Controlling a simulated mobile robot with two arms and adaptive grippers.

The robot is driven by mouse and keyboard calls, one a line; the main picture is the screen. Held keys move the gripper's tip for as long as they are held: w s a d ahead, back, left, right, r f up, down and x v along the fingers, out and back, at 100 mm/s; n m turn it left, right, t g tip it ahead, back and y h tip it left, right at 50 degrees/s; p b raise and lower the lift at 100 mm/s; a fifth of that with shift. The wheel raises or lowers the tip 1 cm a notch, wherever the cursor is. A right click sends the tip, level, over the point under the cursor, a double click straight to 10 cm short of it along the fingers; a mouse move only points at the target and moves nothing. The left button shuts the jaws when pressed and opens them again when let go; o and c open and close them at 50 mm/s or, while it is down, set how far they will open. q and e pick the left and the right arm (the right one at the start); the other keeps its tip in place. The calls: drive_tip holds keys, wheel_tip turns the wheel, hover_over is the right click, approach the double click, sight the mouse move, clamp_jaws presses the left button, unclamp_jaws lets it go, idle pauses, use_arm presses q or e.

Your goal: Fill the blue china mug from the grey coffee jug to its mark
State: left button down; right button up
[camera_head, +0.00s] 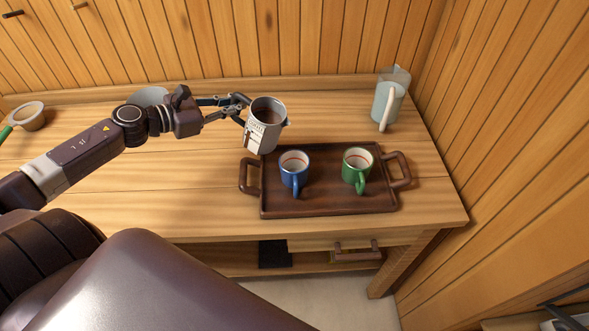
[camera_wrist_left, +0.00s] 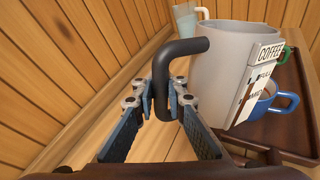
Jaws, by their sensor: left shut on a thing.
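The grey coffee jug (camera_head: 262,133) is in my left gripper (camera_head: 241,109), which is shut on its dark handle. Dark coffee shows inside the jug, which is close to upright or slightly tilted, behind and left of the blue mug. In the left wrist view the jug (camera_wrist_left: 222,70) has a label reading COFFEE, and my left gripper (camera_wrist_left: 162,105) closes around the handle. The blue china mug (camera_head: 294,170) stands on the tray, with a reddish line inside its pale wall; it looks empty. It is partly hidden behind the jug's label in the left wrist view (camera_wrist_left: 270,105). My right gripper is not in view.
A green mug (camera_head: 357,168) stands right of the blue one on the brown wooden tray (camera_head: 325,205). A pale jug (camera_head: 387,105) stands at the back right near the wall. A grey bowl (camera_head: 150,95) is behind my left arm, and a green-handled bowl-like item (camera_head: 27,116) is far left.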

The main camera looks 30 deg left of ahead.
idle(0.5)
use_arm(q)
drive_tip(key=shift+w+f+m+y, duration=0.1)
drive_tip(key=shift+f+m+y, duration=0.3)
drive_tip(key=shift+f, duration=0.2)
drive_tip(key=shift+d+f+m+g+p, duration=0.1)
drive_tip(key=shift+f+m+g+p, duration=0.05)
drive_tip(key=shift+m+g+p, duration=0.2)
drive_tip(key=shift+y, duration=0.3)
